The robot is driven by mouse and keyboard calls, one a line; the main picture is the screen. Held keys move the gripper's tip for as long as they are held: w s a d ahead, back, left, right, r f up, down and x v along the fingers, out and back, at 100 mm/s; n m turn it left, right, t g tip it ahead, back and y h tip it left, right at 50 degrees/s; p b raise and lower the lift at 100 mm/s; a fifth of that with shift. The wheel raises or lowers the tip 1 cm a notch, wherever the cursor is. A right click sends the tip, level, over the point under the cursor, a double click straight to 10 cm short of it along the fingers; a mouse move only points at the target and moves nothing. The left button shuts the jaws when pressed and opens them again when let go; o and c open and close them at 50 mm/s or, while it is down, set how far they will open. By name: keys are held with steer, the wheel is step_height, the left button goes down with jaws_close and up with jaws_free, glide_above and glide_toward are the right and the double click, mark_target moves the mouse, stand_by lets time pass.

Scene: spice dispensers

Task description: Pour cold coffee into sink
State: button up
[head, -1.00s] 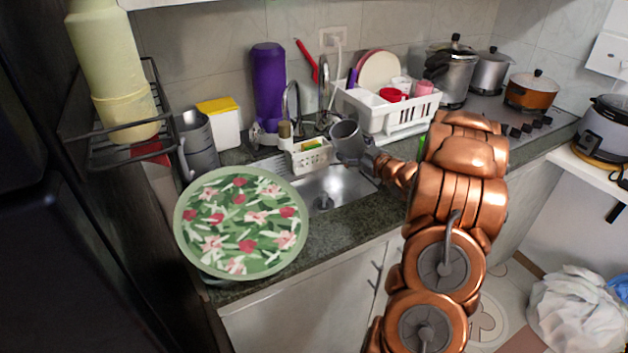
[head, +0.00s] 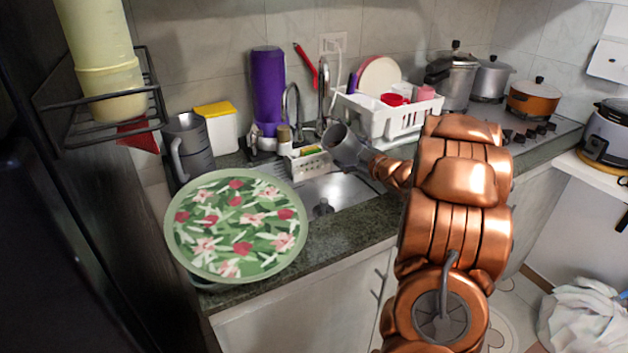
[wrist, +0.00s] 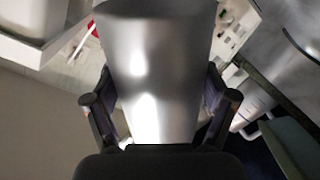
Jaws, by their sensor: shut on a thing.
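A grey metal cup (head: 348,147) is held above the sink (head: 335,192), tilted with its mouth toward the left. My gripper (head: 378,161) is shut on the cup from the right. In the wrist view the shiny cup (wrist: 160,70) fills the middle, with the fingers of my gripper (wrist: 162,108) on both sides of it. No coffee or stream is visible, and the inside of the cup is too dark to read. The faucet (head: 323,95) stands behind the sink.
A floral plate (head: 238,225) covers the left counter beside the sink. A white caddy (head: 312,164) sits at the sink's back edge. A white dish rack (head: 390,115) is behind and to the right of the cup. A grey pitcher (head: 190,145) and purple bottle (head: 268,90) stand at the back left.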

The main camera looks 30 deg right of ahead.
steer(key=shift+d+f+n+h+b, duration=0.15)
steer(key=shift+n+b, duration=0.6)
steer(key=shift+b, duration=0.95)
steer(key=shift+f+n+h+b, duration=0.15)
steer(key=shift+n+b, duration=0.6)
steer(key=shift+b, duration=0.9)
steer(key=shift+f+n+g+h+b, duration=0.15)
steer(key=shift+n+b, duration=0.55)
steer(key=shift+b, duration=0.95)
steer(key=shift+f+n+g+h+b, duration=0.2)
steer(key=shift+n+b, duration=0.5)
steer(key=shift+b, duration=0.9)
steer(key=shift+w+a+r+n+b, duration=0.1)
steer(key=shift+a+r+n+b, duration=0.6)
steer(key=shift+a+r+b, duration=0.25)
steer(key=shift+a+r+n+h+b, duration=0.25)
steer(key=shift+r+n+h+b, duration=0.2)
steer(key=shift+n, duration=0.25)
